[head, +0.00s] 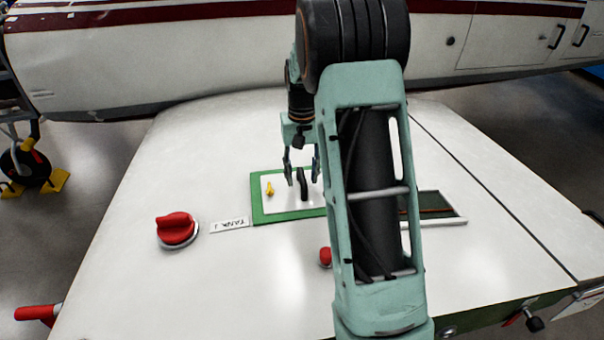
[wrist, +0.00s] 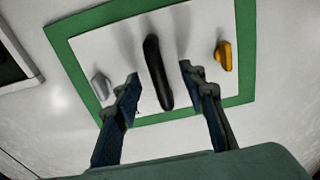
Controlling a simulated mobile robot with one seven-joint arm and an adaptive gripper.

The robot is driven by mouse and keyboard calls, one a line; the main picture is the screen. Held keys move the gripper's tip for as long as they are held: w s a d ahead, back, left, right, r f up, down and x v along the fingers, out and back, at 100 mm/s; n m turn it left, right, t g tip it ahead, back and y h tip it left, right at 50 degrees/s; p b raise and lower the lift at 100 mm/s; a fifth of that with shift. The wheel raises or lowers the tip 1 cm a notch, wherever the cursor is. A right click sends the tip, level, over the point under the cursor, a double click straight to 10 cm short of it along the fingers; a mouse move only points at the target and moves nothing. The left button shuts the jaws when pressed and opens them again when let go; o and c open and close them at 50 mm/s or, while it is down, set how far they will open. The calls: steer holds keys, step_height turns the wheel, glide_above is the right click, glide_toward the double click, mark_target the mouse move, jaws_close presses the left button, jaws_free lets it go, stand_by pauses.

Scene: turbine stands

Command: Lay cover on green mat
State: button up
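The cover (head: 283,203) is a white plate with a black upright handle (head: 303,186), a yellow knob (head: 269,188) and a grey knob. It appears to lie flat on the green mat (head: 256,205), whose border shows around it. In the wrist view the cover (wrist: 118,52) has the green mat (wrist: 246,50) along its visible edges. My gripper (head: 302,170) is over the cover, fingers down. In the wrist view my gripper (wrist: 160,77) is open, with a finger on each side of the black handle (wrist: 156,72) and gaps on both sides. My arm hides the mat's right part.
A dark rectangular opening (head: 436,204) lies right of the mat, partly behind my arm. A red knob (head: 176,228) and a TANK label (head: 229,224) are to the left. Another red knob (head: 325,257) is in front.

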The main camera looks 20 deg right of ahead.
mark_target(302, 175)
steer(key=shift+r+p, duration=2.55)
steer(key=shift+r, duration=1.05)
